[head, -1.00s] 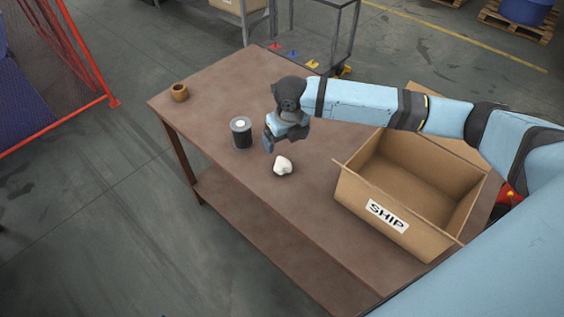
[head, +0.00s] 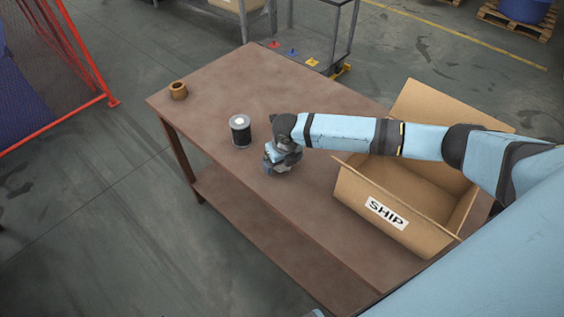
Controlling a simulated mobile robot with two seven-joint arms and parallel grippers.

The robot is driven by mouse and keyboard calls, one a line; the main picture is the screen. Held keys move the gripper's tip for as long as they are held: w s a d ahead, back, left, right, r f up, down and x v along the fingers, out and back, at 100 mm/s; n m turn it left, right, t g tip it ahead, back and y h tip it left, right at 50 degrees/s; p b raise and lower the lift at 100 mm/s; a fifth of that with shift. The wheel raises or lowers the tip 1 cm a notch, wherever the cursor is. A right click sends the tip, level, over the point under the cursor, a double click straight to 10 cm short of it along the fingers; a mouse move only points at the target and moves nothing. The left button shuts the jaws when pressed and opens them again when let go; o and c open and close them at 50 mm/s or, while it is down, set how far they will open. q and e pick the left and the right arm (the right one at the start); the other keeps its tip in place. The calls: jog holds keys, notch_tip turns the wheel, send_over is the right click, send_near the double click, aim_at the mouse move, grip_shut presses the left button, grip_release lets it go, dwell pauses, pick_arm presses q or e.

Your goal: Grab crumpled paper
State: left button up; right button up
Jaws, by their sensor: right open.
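My right gripper (head: 278,168) is low over the brown table (head: 215,107), with its arm reaching in from the right. It is open, with its fingers pointing down. The crumpled paper, a small white lump in the earlier picture, is now hidden behind or under the gripper. I cannot tell whether the fingers touch it. My left gripper is not in view.
An open cardboard box (head: 350,205) marked SHIP stands to the right. The table's front edge is close.

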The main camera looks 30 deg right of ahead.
jog(key=shift+w+f, duration=0.1)
jog(key=shift+f, duration=0.45)
jog(key=c, duration=1)
jog(key=shift+o, duration=0.2)
jog(key=shift+r, duration=0.2)
